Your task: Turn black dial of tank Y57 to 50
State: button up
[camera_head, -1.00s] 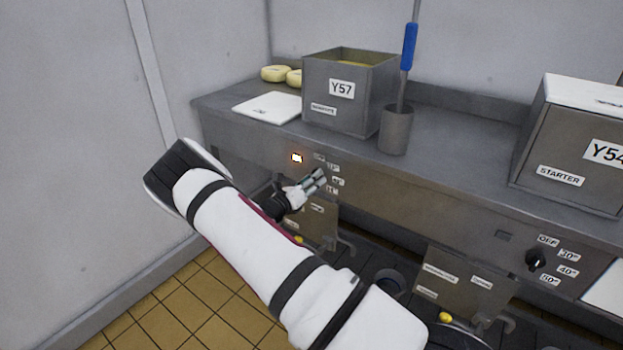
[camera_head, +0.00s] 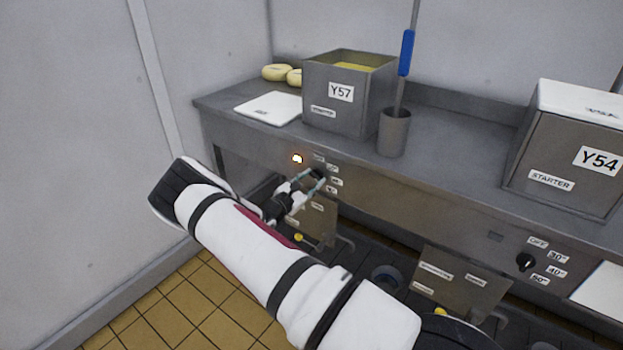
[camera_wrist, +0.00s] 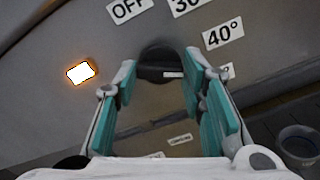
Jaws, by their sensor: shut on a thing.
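The black dial (camera_wrist: 160,60) of tank Y57 (camera_head: 341,116) is on the steel front panel below the tank. In the wrist view, labels OFF (camera_wrist: 129,9), 30 and 40° (camera_wrist: 223,35) curve around its upper and right side. Another label lower right is mostly hidden by my right finger. My gripper (camera_wrist: 160,70) has its teal fingertips on either side of the dial and is shut on it. The dial also shows in the head view (camera_head: 318,173), small and partly covered by the fingers.
A lit orange indicator (camera_head: 297,158) is left of the dial. A metal cup (camera_head: 393,133) holding a blue-handled tool stands on the counter. Tank Y54 (camera_head: 560,150) and its own dial (camera_head: 525,262) are at the right. Hinged panels with labels hang below.

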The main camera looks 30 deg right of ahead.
jog(key=shift+m+p, duration=0.65)
jog(key=shift+m, duration=1.05)
jog(key=shift+a+f+m, duration=0.1)
jog(key=shift+m, duration=0.2)
jog(key=o, duration=1.2)
jog(key=v, duration=1.2)
